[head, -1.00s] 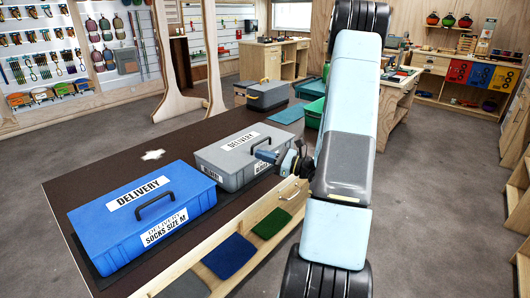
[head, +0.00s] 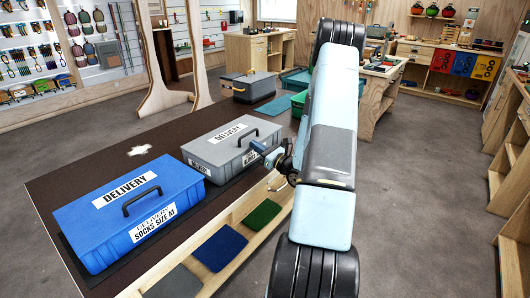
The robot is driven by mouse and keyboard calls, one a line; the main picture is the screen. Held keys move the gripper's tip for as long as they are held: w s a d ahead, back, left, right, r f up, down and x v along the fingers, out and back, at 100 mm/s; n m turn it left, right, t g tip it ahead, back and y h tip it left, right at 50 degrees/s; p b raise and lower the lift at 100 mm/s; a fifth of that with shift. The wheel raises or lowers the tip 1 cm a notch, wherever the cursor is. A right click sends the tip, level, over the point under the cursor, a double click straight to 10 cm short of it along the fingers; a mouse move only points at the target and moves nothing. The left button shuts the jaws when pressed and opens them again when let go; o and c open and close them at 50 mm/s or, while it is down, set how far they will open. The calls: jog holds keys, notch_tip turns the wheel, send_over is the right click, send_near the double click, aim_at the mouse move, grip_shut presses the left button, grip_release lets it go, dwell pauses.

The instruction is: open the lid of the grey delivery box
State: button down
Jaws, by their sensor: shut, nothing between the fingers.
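The grey delivery box (head: 205,160) stands on the dark tabletop with its lid (head: 215,143) shut. The lid carries a "DELIVERY" label and a dark handle (head: 248,138). My gripper (head: 258,147) is at the box's right front side, close to the handle. It is shut and looks empty. It covers part of the front face and its label. From this view I cannot tell whether the fingertips touch the box.
A blue delivery box (head: 130,213) labelled "SOCKS SIZE M" stands to the left, also shut. Another grey case (head: 258,88) and green trays (head: 296,80) stand further back. An open wooden compartment row (head: 225,250) runs along the near table edge.

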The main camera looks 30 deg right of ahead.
jog(key=shift+x, duration=1.3)
